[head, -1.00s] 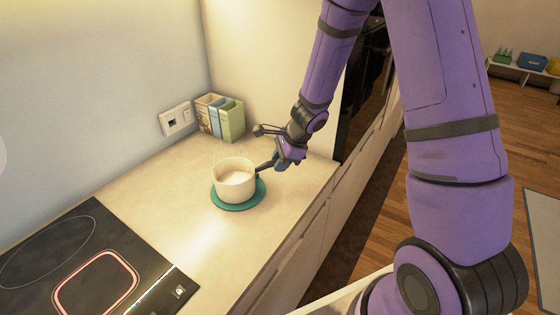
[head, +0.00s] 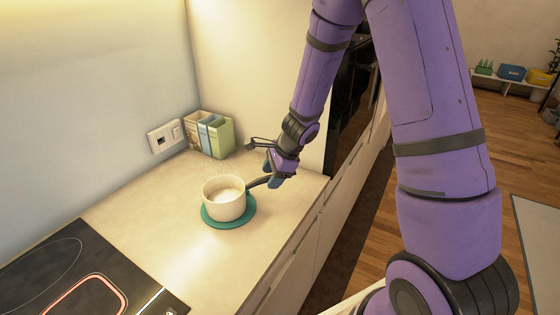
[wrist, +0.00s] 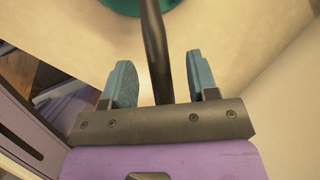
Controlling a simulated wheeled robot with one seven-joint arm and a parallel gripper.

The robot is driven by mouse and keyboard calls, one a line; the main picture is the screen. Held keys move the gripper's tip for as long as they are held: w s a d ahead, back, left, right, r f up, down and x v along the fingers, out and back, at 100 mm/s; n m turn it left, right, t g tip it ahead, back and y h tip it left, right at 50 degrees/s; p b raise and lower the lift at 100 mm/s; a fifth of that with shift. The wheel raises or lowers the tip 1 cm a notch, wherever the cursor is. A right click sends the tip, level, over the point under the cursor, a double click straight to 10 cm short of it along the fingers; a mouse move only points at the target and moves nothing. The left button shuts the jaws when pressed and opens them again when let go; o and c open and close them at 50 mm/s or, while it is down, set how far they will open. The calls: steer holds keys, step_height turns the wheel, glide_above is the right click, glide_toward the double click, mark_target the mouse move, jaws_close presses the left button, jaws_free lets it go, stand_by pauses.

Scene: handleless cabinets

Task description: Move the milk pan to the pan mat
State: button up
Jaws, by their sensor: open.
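The milk pan (head: 224,201) is cream-coloured with pale contents and a dark handle (head: 258,182). It stands upright on the round teal pan mat (head: 236,222), whose rim shows around its base. My gripper (head: 271,172) is at the handle's outer end. In the wrist view the handle (wrist: 156,52) passes between the two blue fingers of my gripper (wrist: 160,80), with a gap on each side. The fingers are open. The mat's edge (wrist: 125,6) shows at the top of the wrist view; the pan's body is out of that view.
A black hob (head: 70,275) with a glowing red ring lies at the near left of the counter (head: 160,225). Several books (head: 210,133) stand at the wall beside a socket plate (head: 165,137). A tall panel rises behind my gripper. The counter between hob and mat is clear.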

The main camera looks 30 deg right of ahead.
steer(key=s+r+n, duration=0.5)
steer(key=s+r, duration=0.1)
steer(key=r, duration=0.5)
steer(key=s+r+n, duration=0.5)
steer(key=s+r, duration=0.2)
steer(key=r, duration=0.5)
steer(key=s+d+r+n+t+h, duration=0.1)
steer(key=s+r+n+h, duration=0.1)
steer(key=s, duration=0.5)
steer(key=s+d+r+n+t+h, duration=0.1)
steer(key=s+d+r+n+h, duration=0.1)
steer(key=s+r+n, duration=0.3)
steer(key=shift+s+d+r+n, duration=0.3)
steer(key=shift+s+n, duration=0.9)
steer(key=shift+s, duration=0.45)
